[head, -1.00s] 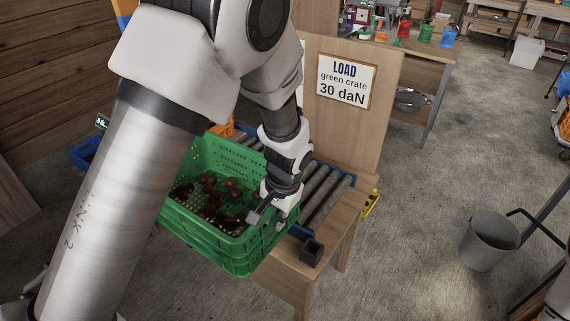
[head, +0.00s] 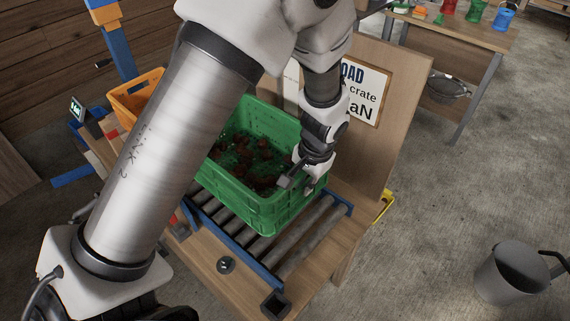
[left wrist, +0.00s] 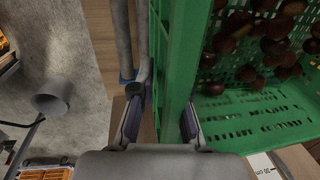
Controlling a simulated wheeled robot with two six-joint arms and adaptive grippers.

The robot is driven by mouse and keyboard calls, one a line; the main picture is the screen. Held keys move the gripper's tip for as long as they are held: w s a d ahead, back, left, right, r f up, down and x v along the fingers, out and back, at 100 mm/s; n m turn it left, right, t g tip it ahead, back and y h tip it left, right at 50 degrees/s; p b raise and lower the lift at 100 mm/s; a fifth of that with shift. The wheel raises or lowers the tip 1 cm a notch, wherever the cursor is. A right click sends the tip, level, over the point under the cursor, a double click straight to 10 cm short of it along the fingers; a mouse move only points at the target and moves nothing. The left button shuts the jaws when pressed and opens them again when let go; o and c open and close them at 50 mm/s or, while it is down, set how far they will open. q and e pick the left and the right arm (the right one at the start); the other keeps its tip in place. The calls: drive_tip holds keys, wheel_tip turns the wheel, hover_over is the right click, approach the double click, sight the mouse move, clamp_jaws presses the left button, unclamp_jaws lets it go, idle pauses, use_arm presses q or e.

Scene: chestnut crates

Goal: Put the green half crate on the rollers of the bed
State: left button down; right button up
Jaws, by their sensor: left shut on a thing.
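The green half crate (head: 233,188), with several brown chestnuts inside, is over the rollers (head: 312,235) of the bed in the head view. It looks roughly level; I cannot tell whether its base touches the rollers. My left gripper (head: 300,178) is shut on the crate's right wall. In the left wrist view, the fingers (left wrist: 162,118) are on both sides of the green wall (left wrist: 174,70). My arm hides the crate's left part. My right gripper is not in view.
The bed's blue rail (head: 238,252) runs along the rollers on a wooden bench (head: 212,268). A board with a load sign (head: 362,92) stands behind. An orange crate (head: 135,92) is at the left. A grey bucket (head: 508,273) stands on the floor at the right.

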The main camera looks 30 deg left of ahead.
sight(303, 203)
use_arm(q)
wheel_tip(303, 203, down, 8)
idle(0.4)
drive_tip(key=shift+s, duration=0.1)
drive_tip(key=shift+f, duration=0.15)
drive_tip(key=c, duration=1.2)
unclamp_jaws()
drive_tip(key=shift+s, duration=0.1)
